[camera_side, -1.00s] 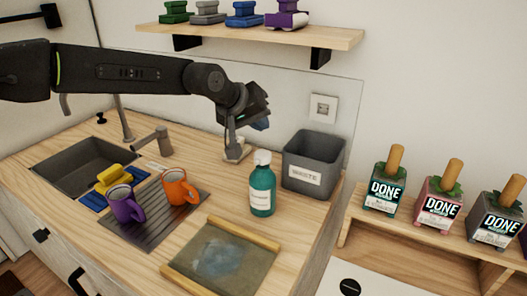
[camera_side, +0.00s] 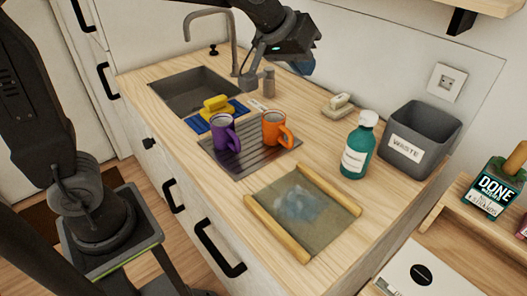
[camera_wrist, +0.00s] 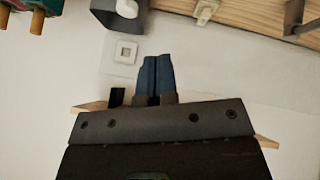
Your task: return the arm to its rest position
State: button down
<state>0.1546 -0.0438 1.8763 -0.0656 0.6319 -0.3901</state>
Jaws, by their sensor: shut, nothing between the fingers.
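My gripper (camera_side: 304,66) hangs high over the back of the counter, near the wall, up and left of a small beige block-like item (camera_side: 338,106). Its blue fingers show in the wrist view (camera_wrist: 156,66), pressed together and empty. They point toward the wall and the counter's back edge. Nothing touches the gripper. My arm comes in from the top of the side view, so part of it is cut off there.
On the counter are a sink (camera_side: 192,88), faucet (camera_side: 231,45), purple mug (camera_side: 225,135), orange mug (camera_side: 274,128), green bottle (camera_side: 357,150), waste bin (camera_side: 420,130) and wood-edged mat (camera_side: 325,220). A shelf (camera_side: 482,5) juts from the wall at upper right.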

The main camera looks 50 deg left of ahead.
jog(key=s+a+f+m+g, duration=0.1)
jog(key=s+a+f, duration=0.2)
jog(key=s, duration=0.8)
jog(key=s+a+f+m+g+y, duration=0.1)
jog(key=s+a+f+m, duration=0.1)
jog(key=s, duration=0.9)
jog(key=shift+s+a+f+y, duration=0.15)
jog(key=shift+a+f+y, duration=0.15)
jog(key=shift+a+f, duration=0.65)
